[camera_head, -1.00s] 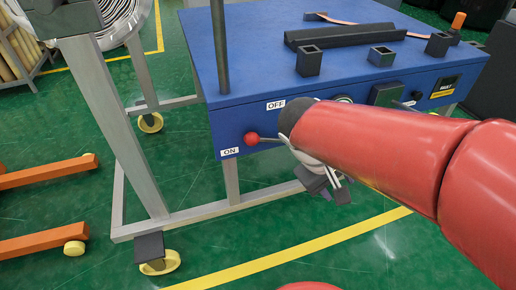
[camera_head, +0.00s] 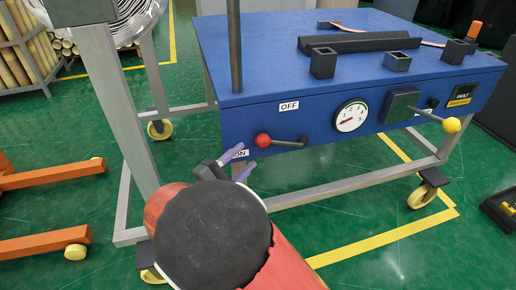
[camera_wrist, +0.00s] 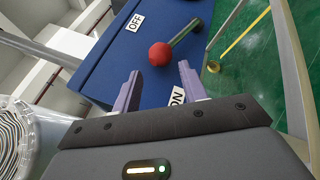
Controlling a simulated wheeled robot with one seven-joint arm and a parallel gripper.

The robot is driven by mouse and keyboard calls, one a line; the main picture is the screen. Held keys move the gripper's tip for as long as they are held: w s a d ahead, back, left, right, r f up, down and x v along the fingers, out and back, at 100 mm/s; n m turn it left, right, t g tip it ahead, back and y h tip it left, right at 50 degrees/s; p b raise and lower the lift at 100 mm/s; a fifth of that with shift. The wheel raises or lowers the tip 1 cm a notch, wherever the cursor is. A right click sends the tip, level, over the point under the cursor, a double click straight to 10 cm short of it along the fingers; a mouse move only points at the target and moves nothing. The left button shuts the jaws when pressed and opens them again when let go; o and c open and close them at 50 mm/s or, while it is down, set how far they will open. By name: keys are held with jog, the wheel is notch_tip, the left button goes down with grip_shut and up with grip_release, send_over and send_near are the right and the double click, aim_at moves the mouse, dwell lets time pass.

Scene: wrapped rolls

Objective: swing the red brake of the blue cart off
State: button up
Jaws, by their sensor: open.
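The blue cart (camera_head: 222,125) has a brake lever on its front face with a red ball knob (camera_head: 263,140). The lever lies about level, its knob pointing left from the pivot. The OFF label (camera_head: 289,106) is above the lever; the ON label (camera_head: 241,154) is below left, partly hidden by my gripper. My gripper (camera_head: 240,162) is open and empty, just below left of the knob. In the wrist view the red knob (camera_wrist: 160,54) appears just beyond the gap between the fingertips (camera_wrist: 160,86), seemingly untouched.
A second lever with a yellow knob (camera_head: 452,125) and a gauge (camera_head: 351,116) are right on the same face. A grey metal frame post (camera_head: 125,110) and a large wrapped roll (camera_head: 135,22) stand left. Orange forks (camera_head: 45,245) lie low at left.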

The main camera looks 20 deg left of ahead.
aim_at(258, 145)
jog(key=x, duration=0.5)
jog(key=shift+w, duration=0.1)
jog(key=shift+d, duration=0.1)
grip_shut()
